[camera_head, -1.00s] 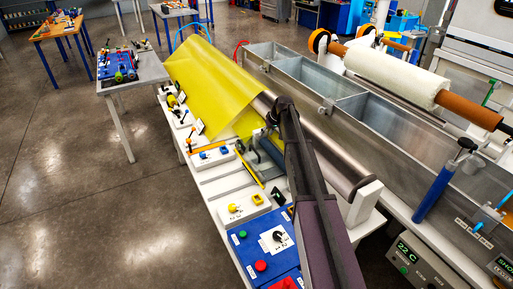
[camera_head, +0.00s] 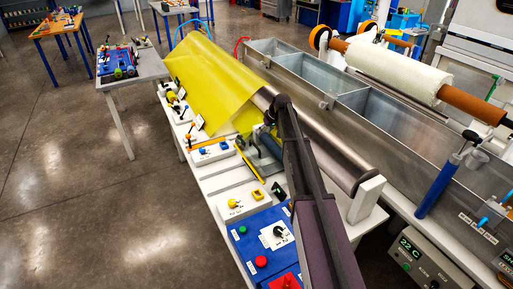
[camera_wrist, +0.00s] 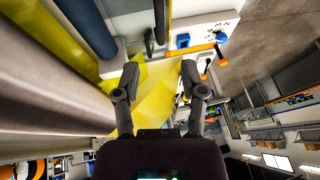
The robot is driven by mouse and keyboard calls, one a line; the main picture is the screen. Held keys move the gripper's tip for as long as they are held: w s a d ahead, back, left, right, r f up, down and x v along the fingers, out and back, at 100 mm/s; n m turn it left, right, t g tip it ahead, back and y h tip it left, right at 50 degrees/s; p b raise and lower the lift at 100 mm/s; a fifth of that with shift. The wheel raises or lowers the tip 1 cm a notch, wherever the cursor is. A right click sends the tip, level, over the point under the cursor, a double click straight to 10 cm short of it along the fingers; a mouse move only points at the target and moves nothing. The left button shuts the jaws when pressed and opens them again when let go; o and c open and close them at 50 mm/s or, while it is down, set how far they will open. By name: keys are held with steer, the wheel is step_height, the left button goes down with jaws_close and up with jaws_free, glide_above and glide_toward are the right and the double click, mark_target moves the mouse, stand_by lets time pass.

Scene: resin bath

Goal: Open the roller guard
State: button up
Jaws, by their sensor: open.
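The roller guard looks to be the yellow translucent sheet (camera_head: 208,78), sloping down over the far part of the long metal roller (camera_head: 325,148). Its near end is close to my arm in the head view. In the wrist view my gripper (camera_wrist: 158,76) is open, its two fingers apart. Yellow sheet (camera_wrist: 152,88) shows between and behind the fingers, with nothing clearly gripped. I cannot tell whether a finger touches it.
A resin trough (camera_head: 375,115) runs along the right, with a white fabric roll (camera_head: 398,70) beyond. A blue control panel (camera_head: 268,243) with buttons and a knob sits at the near end. Small switch boxes line the bench's left edge. Open floor (camera_head: 90,190) lies left.

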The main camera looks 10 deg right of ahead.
steer(key=shift+b+x, duration=4.55)
steer(key=shift+x, duration=0.8)
jaws_close()
